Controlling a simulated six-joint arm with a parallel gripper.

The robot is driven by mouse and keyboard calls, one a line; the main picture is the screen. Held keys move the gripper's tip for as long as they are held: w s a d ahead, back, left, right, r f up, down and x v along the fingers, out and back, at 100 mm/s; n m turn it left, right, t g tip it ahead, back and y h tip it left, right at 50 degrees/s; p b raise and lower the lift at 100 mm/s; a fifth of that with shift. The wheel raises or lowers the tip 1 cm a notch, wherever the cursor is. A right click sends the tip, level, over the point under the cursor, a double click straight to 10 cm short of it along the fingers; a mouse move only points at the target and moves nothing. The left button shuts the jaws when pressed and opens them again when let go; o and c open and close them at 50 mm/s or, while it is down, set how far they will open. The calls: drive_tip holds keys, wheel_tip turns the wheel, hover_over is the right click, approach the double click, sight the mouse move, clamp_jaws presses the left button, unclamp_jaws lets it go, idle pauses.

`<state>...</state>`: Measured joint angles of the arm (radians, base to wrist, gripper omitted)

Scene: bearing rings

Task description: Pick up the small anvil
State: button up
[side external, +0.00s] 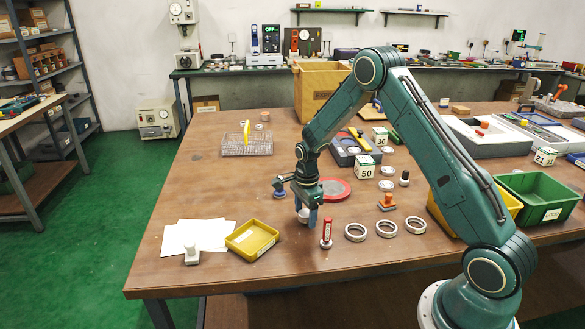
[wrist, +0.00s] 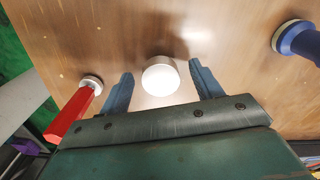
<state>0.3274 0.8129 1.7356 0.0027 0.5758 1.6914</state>
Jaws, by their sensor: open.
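A small round piece (wrist: 160,78) with a pale, shiny top stands on the wooden table between my open fingers in the wrist view. It is the thing in the place of the small anvil, though its shape does not clearly show an anvil. In the side view this piece (side external: 303,216) is partly hidden by my fingers. My gripper (side external: 307,205) points down over it, and the gripper (wrist: 161,75) in the wrist view is open, with a finger on each side and a visible gap to each.
A red-handled tool (side external: 326,234) stands close on one side; a blue-handled one (side external: 279,189) stands on the other. Metal rings (side external: 356,232), a yellow tray (side external: 252,238), a grey knobbed piece (side external: 192,254) and a red round mat (side external: 335,190) are nearby.

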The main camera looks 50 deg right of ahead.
sight(305, 213)
drive_tip(key=shift+f, duration=0.7)
drive_tip(key=c, duration=1.3)
drive_tip(key=shift+r, duration=0.15)
wheel_tip(305, 213, up, 20)
idle(0.3)
